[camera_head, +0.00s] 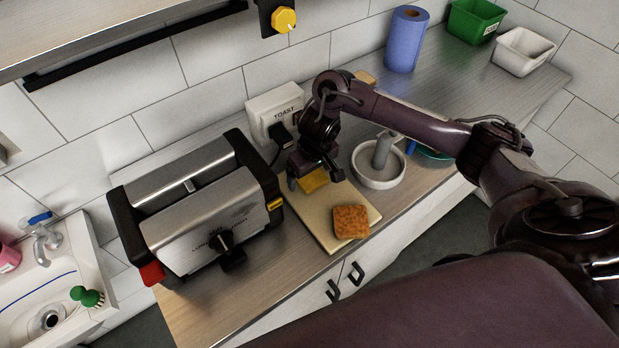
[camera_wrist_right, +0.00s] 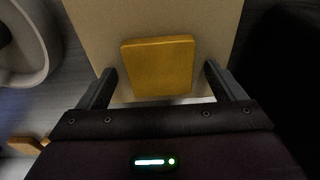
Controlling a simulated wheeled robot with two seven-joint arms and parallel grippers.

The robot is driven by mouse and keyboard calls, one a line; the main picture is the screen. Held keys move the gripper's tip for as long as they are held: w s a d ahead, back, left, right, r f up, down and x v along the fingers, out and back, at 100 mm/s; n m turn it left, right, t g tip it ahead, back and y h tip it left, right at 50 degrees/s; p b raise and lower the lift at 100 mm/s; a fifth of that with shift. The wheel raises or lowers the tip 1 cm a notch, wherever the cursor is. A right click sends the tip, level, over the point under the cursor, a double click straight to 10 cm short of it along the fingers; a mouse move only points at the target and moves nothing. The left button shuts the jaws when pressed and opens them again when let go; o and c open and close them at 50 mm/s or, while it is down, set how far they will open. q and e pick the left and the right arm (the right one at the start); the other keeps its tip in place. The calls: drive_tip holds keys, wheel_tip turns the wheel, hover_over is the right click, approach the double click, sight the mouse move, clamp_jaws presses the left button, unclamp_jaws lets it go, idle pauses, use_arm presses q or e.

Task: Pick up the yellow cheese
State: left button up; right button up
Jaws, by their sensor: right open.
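The yellow cheese (camera_head: 313,181) is a flat square slice lying on the far part of a pale cutting board (camera_head: 318,224). In the right wrist view the cheese (camera_wrist_right: 158,68) lies between and a little beyond the two fingers. My right gripper (camera_head: 317,183) is directly over the cheese in the head view, hiding part of it. In the right wrist view its fingers (camera_wrist_right: 160,88) are spread wide with nothing held between them. My left gripper is not in view.
A brown toast slice (camera_head: 351,222) lies on the board's near end. A large toaster (camera_head: 204,208) stands left of the board. A white round dish (camera_head: 379,178) with a grey upright piece stands right. Blue roll (camera_head: 406,40), green bin (camera_head: 474,20) and white bin (camera_head: 523,52) are farther back.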

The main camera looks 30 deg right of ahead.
drive_tip(key=shift+s+r, duration=0.15)
drive_tip(key=shift+c, duration=0.4)
drive_tip(key=c, duration=1)
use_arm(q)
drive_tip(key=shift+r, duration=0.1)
use_arm(e)
wheel_tip(320, 180, up, 12)
drive_tip(key=p, duration=0.6)
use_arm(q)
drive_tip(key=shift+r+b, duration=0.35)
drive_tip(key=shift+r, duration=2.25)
use_arm(e)
wheel_tip(320, 180, up, 8)
hover_over(311, 176)
drive_tip(key=shift+s+a, duration=0.1)
